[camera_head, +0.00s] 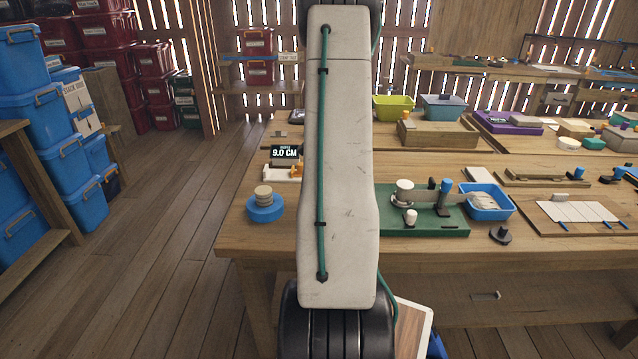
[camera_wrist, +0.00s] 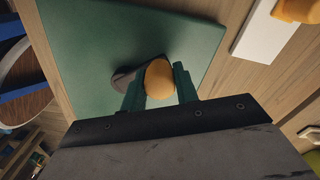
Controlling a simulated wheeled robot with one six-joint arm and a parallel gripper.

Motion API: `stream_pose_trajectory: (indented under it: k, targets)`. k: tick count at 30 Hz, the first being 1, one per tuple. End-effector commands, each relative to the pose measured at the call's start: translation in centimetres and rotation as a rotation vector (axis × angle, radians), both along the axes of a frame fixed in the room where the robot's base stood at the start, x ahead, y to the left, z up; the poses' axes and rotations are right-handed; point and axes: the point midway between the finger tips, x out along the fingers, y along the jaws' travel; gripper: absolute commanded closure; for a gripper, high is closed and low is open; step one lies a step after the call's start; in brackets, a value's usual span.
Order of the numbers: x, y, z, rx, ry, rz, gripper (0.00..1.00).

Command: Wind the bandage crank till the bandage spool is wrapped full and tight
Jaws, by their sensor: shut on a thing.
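In the wrist view my gripper (camera_wrist: 160,84) is shut on the rounded orange crank knob (camera_wrist: 159,74), one dark green finger on each side. A dark crank arm (camera_wrist: 124,79) shows beside the knob, over the green base board (camera_wrist: 90,35). In the head view the right part of the green board (camera_head: 440,222) shows on the table. A pale wrapped spool (camera_head: 404,192) stands on it, beside a blue-topped post (camera_head: 445,190) and a small white cylinder (camera_head: 411,216). My arm hides the board's left part, the crank and my gripper there. The wrap's tightness cannot be told.
A blue bin (camera_head: 487,204) stands close right of the board. A blue round holder with stacked discs (camera_head: 264,206) and a dark "9.0 CM" display (camera_head: 286,153) stand left of my arm. A white block with an orange top (camera_wrist: 254,34) is near the board.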

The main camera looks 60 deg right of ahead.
Motion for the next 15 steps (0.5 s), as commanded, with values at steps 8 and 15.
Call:
stream_pose_trajectory:
  k: [8,15]
  targets:
    - [-0.23,-0.16,0.04,-0.002,0.002,-0.002,1.0]
    - [-0.09,-0.05,0.03,-0.001,0.001,0.0,0.48]
